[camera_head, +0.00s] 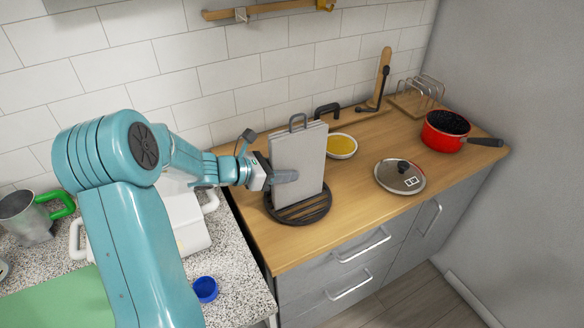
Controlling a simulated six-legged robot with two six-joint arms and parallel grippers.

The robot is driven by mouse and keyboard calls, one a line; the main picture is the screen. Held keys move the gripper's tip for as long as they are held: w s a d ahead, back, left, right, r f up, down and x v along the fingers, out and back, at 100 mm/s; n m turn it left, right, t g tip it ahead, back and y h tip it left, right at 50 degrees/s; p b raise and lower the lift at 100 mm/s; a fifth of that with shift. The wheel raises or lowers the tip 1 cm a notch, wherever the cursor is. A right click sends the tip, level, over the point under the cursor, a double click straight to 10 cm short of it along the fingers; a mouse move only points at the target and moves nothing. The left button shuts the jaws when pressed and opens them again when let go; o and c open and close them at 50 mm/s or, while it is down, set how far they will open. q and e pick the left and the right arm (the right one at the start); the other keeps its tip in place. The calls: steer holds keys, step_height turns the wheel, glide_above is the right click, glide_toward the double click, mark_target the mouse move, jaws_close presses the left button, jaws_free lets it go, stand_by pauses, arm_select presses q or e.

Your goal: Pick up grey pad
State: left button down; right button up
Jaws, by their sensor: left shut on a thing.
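The grey pad (301,158) looks like a flat, upright light-grey slab with a dark handle at its top. It stands over a dark round slatted base (318,213) on the wooden counter. The other finger is hidden behind the pad. I cannot tell whether the pad's lower edge touches the base. My right gripper is not in view.
To the right on the wooden counter (365,200) are a yellow-filled bowl (341,146), a pan lid (400,176) and a red pot (445,131). A rack (418,97) stands behind. A blue cup (205,289) sits on the speckled counter. A tiled wall is close behind.

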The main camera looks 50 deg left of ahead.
arm_select(q)
steer(key=shift+w+r, duration=0.1)
steer(key=shift+r, duration=0.25)
step_height(320, 180, up, 19)
steer(key=shift+r+p, duration=0.15)
steer(key=shift+p, duration=0.7)
